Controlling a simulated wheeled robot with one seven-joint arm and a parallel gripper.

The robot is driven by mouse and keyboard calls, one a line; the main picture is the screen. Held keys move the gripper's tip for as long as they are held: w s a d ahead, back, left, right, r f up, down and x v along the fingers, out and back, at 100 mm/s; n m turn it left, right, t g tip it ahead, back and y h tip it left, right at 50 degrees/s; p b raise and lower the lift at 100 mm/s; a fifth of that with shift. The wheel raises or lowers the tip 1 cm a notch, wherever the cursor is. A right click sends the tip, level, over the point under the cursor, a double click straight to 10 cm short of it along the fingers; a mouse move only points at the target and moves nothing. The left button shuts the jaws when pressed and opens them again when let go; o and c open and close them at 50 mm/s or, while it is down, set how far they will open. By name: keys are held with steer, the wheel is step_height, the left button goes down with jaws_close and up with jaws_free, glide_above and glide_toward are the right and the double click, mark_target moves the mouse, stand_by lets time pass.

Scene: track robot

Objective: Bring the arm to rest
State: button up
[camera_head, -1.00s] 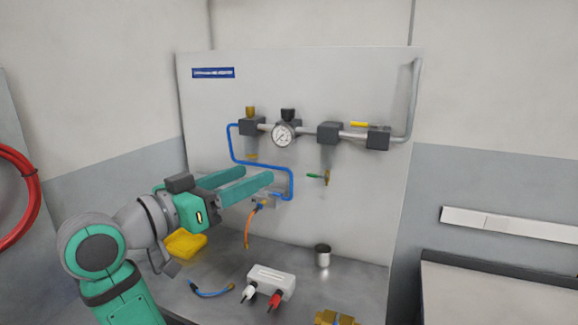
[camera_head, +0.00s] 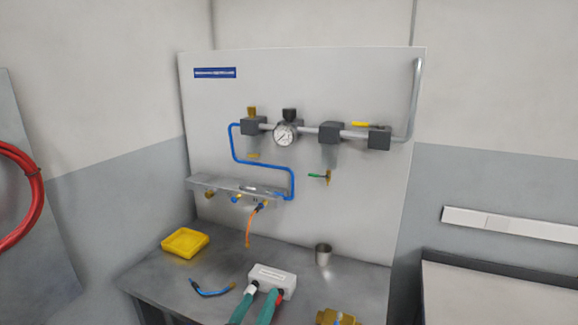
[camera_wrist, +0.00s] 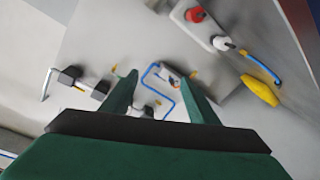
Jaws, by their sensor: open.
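My gripper (camera_head: 262,300) enters from the bottom edge in the head view, with only its two green fingers showing. The rest of my arm is out of that view. In the wrist view my gripper (camera_wrist: 160,80) has its fingers spread wide, with nothing between them but the background panel and its blue tube (camera_wrist: 156,82). In the head view the fingers overlap the lower edge of a white block (camera_head: 273,278) with red and white plugs. I cannot tell from this view how far they are from it.
The bench (camera_head: 215,265) holds a yellow tray (camera_head: 185,243), a short blue hose (camera_head: 208,292), a metal cup (camera_head: 323,254) and a brass part (camera_head: 338,318). Behind it, the upright panel (camera_head: 355,215) carries a gauge (camera_head: 285,134), valves and a ledge (camera_head: 225,186) with an orange hose (camera_head: 250,222).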

steer(key=s+d+f+n+g+y, duration=0.1)
steer(key=s+d+f+y, duration=0.1)
steer(key=s+f, duration=0.75)
steer(key=s+d+f+n+y, duration=0.1)
steer(key=s+f+y, duration=0.2)
steer(key=s+f, duration=0.7)
steer(key=s+d+m, duration=0.2)
steer(key=s, duration=1)
steer(key=s+d+m, duration=0.2)
steer(key=s, duration=1)
steer(key=shift+s+d+r+m+g, duration=0.25)
steer(key=shift+d+r+m+g, duration=0.05)
steer(key=shift+d+g, duration=0.1)
steer(key=shift+a, duration=0.1)
